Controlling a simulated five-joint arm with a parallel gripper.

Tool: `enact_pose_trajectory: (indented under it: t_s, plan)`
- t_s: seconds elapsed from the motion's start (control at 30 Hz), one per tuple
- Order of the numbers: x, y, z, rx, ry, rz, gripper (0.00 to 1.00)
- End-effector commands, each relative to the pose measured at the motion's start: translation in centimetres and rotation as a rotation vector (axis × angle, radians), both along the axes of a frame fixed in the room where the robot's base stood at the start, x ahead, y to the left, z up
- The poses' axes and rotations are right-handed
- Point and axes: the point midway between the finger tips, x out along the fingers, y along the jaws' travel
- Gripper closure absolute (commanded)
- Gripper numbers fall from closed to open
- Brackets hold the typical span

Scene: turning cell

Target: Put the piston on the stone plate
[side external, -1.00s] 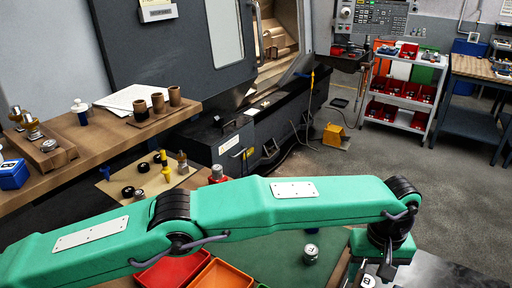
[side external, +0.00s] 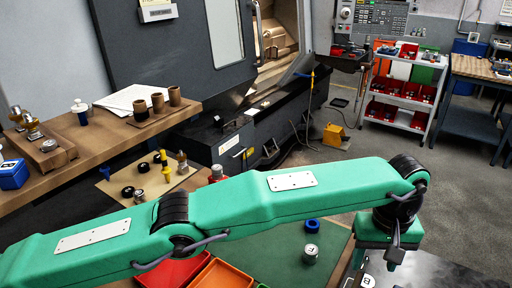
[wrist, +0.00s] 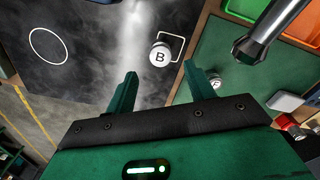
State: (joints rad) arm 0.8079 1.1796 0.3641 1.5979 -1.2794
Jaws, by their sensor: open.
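A silvery cylinder with a white top marked F, apparently a piston (side external: 310,254), stands upright on a green mat; in the wrist view it is partly hidden behind my right finger (wrist: 216,83). A similar cylinder marked B (wrist: 160,55) stands at a white square outline on the dark stone plate (wrist: 95,30); its top shows at the bottom edge of the side view (side external: 368,281). I cannot tell which is the task's piston. My gripper (wrist: 161,78) is open and empty, its fingers apart, below B in the picture. Its fingertips are hidden in the side view.
The plate also has an empty white circle (wrist: 48,46). Red (side external: 172,271) and orange (side external: 220,276) bins stand left of the mat, and a blue ring (side external: 312,225) lies on it. A dark metal rod (wrist: 268,30) juts over the mat.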

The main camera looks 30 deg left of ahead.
Motion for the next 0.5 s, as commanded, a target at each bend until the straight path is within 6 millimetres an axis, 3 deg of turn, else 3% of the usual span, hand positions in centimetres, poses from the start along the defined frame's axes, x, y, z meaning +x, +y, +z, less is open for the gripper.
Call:
enact_pose_trajectory:
  t_s: [0.27,0.5]
  plan:
    - [0.4,0.5,0.7,-0.004,-0.005,-0.003,0.46]
    - [2.0,3.5,4.2,-0.025,-0.027,-0.029,0.46]
